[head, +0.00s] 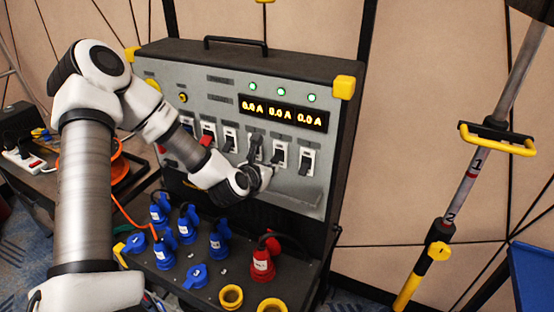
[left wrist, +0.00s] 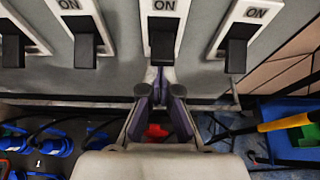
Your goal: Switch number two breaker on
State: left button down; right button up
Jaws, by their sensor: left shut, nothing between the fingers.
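The grey panel (head: 225,95) carries a row of breakers with black levers. In the left wrist view, one breaker lever (left wrist: 162,45) hangs down below its ON label, straight ahead of my left gripper (left wrist: 158,88). The lever to its left (left wrist: 85,45) and the one to its right (left wrist: 237,52) also hang down under ON labels. My left gripper is shut and empty, its tips just below the middle lever; I cannot tell if they touch it. In the head view, the gripper (head: 256,150) hides part of the row. No breaker numbers are readable. My right gripper is out of view.
Below the panel is a dark ledge with several blue plugs (head: 218,240), a red plug (head: 262,265) and yellow sockets (head: 231,296). Displays (head: 281,112) read 0.0 A under green lamps. A yellow-handled pole (head: 440,230) stands to the right.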

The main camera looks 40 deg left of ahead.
pick_arm(q)
jog(key=r, duration=0.1)
jog(key=r+g+p, duration=0.1)
jog(key=shift+s+r, duration=0.3)
jog(key=shift+s, duration=0.05)
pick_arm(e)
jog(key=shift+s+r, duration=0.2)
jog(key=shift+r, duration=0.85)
pick_arm(q)
jog(key=shift+w+f, duration=0.1)
